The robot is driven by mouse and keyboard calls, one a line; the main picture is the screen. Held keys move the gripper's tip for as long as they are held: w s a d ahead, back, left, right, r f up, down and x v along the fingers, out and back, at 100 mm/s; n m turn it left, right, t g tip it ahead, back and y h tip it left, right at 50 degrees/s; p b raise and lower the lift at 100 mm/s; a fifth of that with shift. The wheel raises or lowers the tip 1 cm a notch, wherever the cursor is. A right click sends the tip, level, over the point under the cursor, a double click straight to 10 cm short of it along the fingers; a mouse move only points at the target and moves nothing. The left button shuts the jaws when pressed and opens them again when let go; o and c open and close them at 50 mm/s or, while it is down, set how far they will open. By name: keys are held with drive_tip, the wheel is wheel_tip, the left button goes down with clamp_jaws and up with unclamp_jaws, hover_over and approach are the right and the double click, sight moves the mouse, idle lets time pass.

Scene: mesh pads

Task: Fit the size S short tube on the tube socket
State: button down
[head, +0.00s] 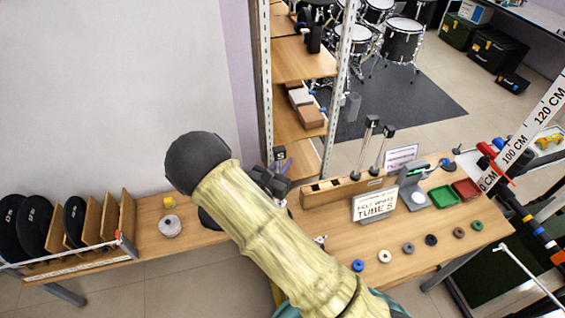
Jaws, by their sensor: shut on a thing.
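My gripper (275,176) is dark and sits just right of my bulky arm link, above the table near the shelf post. It is shut on a small dark piece with a white letter S (280,155), which I take to be the size S short tube; its shape is hard to make out at this size. I cannot tell which thing is the tube socket. My arm hides part of the table.
A sign reading TUBE'S (375,206), a small grey device (412,187), a green tray (444,196) and a red tray (467,188) stand on the right. Several coloured rings, one blue (358,265), line the front edge. Black discs (35,225) stand in a rack at left.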

drive_tip(key=shift+f+b, duration=2.1)
drive_tip(key=shift+f, duration=0.85)
drive_tip(key=c, duration=1.3)
unclamp_jaws()
drive_tip(key=shift+a, duration=0.1)
drive_tip(key=b+v, duration=0.4)
drive_tip(key=v, duration=1.3)
drive_tip(key=shift+s, duration=0.15)
